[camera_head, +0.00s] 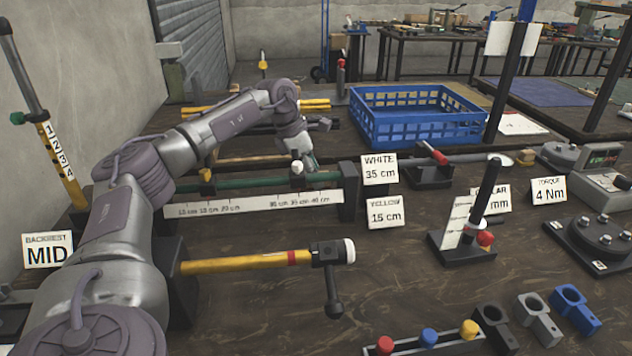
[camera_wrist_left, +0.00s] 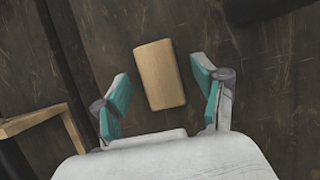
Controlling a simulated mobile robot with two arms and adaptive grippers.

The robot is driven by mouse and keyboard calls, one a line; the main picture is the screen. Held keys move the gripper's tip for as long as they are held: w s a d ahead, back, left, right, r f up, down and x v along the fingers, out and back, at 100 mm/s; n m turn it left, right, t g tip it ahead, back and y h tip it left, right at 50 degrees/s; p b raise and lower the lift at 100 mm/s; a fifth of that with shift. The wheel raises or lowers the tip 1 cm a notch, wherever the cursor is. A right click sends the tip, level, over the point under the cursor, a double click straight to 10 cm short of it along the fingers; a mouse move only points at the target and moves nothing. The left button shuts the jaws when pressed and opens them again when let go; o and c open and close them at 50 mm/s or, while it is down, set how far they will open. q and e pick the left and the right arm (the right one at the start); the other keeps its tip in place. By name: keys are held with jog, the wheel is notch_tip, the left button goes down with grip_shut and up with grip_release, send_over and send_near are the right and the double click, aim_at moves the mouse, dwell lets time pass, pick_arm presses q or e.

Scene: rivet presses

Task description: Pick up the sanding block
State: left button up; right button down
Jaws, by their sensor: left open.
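The sanding block (camera_wrist_left: 159,74), a plain light-wood rectangular block, lies on the dark wooden bench top in the left wrist view. My left gripper (camera_wrist_left: 160,70) is open, with one teal-padded finger on each side of the block and a gap on both sides. I cannot tell how far above the bench the fingertips are. In the head view my left gripper (camera_head: 308,160) is small and partly hidden behind the ruler fixture, and I cannot make out the block there. My right gripper is not in view.
A wooden frame corner (camera_wrist_left: 45,122) lies left of the gripper in the wrist view. In the head view a ruled fixture (camera_head: 255,200) stands in front of the gripper, a blue crate (camera_head: 420,125) behind right. A yellow-handled tool (camera_head: 245,262) lies in front.

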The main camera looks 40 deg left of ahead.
pick_arm(q)
jog(key=shift+r, duration=0.1)
jog(key=c, duration=1.2)
jog(key=shift+c, duration=0.2)
